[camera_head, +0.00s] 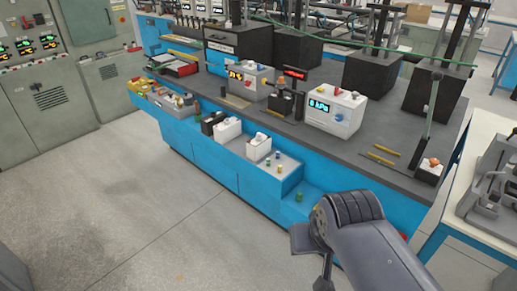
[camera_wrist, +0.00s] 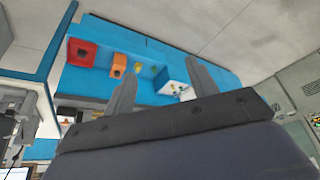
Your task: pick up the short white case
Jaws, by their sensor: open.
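Two small white cases stand side by side on the blue bench's front ledge in the head view. The right one (camera_head: 258,147) looks a little shorter than the left one (camera_head: 228,131), and both have small fittings on top. My gripper (camera_wrist: 160,70) is open and empty in the wrist view, its two fingers spread above the blue ledge. A white-topped block (camera_wrist: 172,88) shows between the fingers, partly hidden by the right finger. I cannot make out the short white case in the wrist view. In the head view my arm is at lower right, apart from the cases.
A black case (camera_head: 212,122) stands left of the white ones. A pale block (camera_head: 285,168) with small coloured cylinders is right of them. A green cylinder (camera_head: 299,196) is farther right. Red (camera_wrist: 82,52) and orange (camera_wrist: 118,65) boxes show in the wrist view. The floor in front is clear.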

